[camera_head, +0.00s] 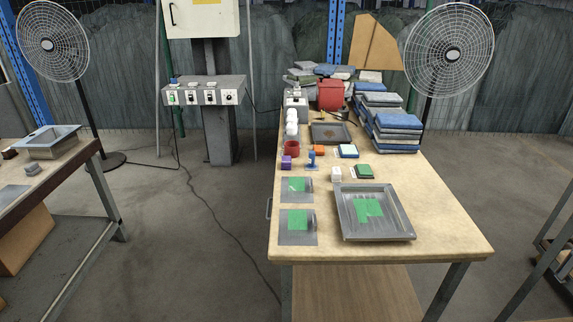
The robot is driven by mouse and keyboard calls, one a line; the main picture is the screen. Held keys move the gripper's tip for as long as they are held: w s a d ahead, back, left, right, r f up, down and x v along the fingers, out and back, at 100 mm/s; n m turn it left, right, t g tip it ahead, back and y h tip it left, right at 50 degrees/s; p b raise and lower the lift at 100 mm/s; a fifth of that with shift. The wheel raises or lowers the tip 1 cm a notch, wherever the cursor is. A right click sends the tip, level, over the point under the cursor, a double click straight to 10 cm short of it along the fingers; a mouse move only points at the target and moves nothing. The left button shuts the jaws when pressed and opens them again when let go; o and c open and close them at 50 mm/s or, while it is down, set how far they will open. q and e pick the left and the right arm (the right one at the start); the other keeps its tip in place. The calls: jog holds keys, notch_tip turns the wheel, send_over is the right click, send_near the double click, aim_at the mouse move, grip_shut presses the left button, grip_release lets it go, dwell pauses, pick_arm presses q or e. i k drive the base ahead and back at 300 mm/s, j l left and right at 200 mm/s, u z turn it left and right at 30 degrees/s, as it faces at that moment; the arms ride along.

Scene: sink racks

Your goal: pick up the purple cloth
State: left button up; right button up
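A small purple item (287,162) sits near the left edge of the wooden workbench (435,225), about halfway along it. It is the only purple thing that I can make out. It looks block-like, and it is too small to tell whether it is cloth. It stands in front of a red round container (291,148) and left of a small blue item (311,160). Neither of my grippers shows in this view.
A grey metal tray (405,227) with green pieces lies at the front right. Two grey plates with green squares, one nearer (285,237) and one farther (285,197), lie at the left. Blue-grey stacks (398,135) fill the back right. Open floor (180,235) lies left of the bench.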

aim_at(285, 164)
jog(key=z, duration=0.6)
jog(key=i+j+z, duration=0.2)
jog(key=j+z, duration=0.2)
jog(key=i+j+z, duration=0.15)
jog(key=j+z, duration=0.25)
jog(key=j, duration=0.2)
jog(key=j+z, duration=0.4)
jog(key=j, duration=0.15)
jog(key=j+z, duration=0.4)
jog(key=j, duration=0.2)
